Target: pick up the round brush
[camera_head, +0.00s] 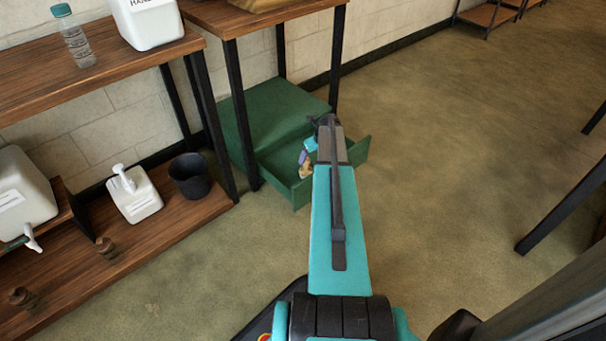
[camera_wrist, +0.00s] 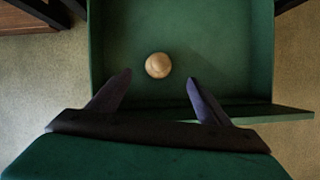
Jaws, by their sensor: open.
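A round, pale tan wooden knob, seemingly the top of the round brush (camera_wrist: 158,65), shows inside the open green drawer (camera_wrist: 225,30) in the wrist view. Any bristles below it are hidden. My gripper (camera_wrist: 159,78) is open, with one dark finger to each side and the brush just beyond the fingertips, near the middle of the gap. I cannot tell the height between them. In the head view a small tan bit of the brush (camera_head: 305,172) shows in the drawer (camera_head: 295,191), beside my gripper (camera_head: 303,159), and my arm hides much of the drawer.
The drawer belongs to a green cabinet (camera_head: 265,110) under a wooden table with black legs (camera_head: 239,115). On the left lower shelf stand a black bin (camera_head: 189,177) and a white pump bottle (camera_head: 136,198). The floor (camera_head: 440,130) to the right is clear.

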